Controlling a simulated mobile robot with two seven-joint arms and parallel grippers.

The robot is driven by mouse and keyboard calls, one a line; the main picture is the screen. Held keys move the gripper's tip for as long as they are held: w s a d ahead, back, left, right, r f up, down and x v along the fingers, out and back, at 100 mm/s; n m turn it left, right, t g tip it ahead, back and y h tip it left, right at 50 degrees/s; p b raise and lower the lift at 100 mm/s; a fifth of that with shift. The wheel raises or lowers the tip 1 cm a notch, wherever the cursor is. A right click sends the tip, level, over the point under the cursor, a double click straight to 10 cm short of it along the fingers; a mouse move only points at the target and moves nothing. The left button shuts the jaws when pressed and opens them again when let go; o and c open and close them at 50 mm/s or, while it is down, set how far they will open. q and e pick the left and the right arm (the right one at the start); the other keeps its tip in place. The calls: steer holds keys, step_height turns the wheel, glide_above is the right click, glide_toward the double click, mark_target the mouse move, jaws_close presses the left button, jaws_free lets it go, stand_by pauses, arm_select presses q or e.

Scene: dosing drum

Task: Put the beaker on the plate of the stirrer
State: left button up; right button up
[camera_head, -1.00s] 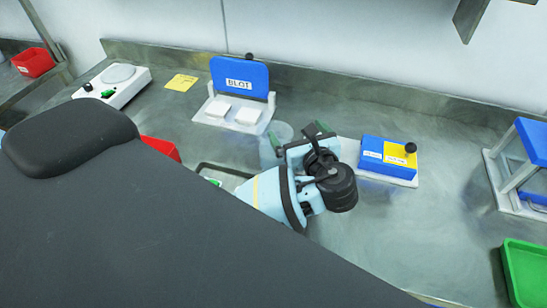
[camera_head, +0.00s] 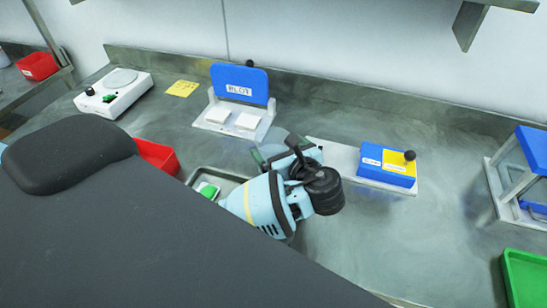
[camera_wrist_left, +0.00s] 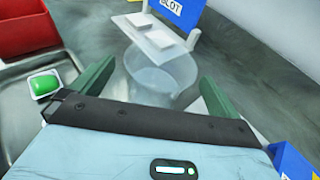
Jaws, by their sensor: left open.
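The beaker (camera_wrist_left: 160,78) is clear glass and stands on the metal bench. In the left wrist view it is between and slightly beyond the two green fingers of my left gripper (camera_wrist_left: 156,84), which is open. In the head view my left gripper (camera_head: 278,150) partly hides the beaker, and its faint outline is hard to make out. The stirrer (camera_head: 115,95) is a white box at the back left with a round grey plate (camera_head: 121,77) on top. The plate is bare. My right gripper is not in view.
A blue and yellow block (camera_head: 386,163) on a white base is to the right. A red bin (camera_head: 157,155) and a metal tray (camera_head: 212,172) with a green-and-white item are to the left. A yellow note (camera_head: 182,88) lies near the stirrer.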

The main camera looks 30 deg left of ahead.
mark_target(266, 135)
arm_select(q)
steer(key=x, duration=0.4)
steer(key=shift+w+a+f, duration=0.15)
steer(key=c, duration=1.9)
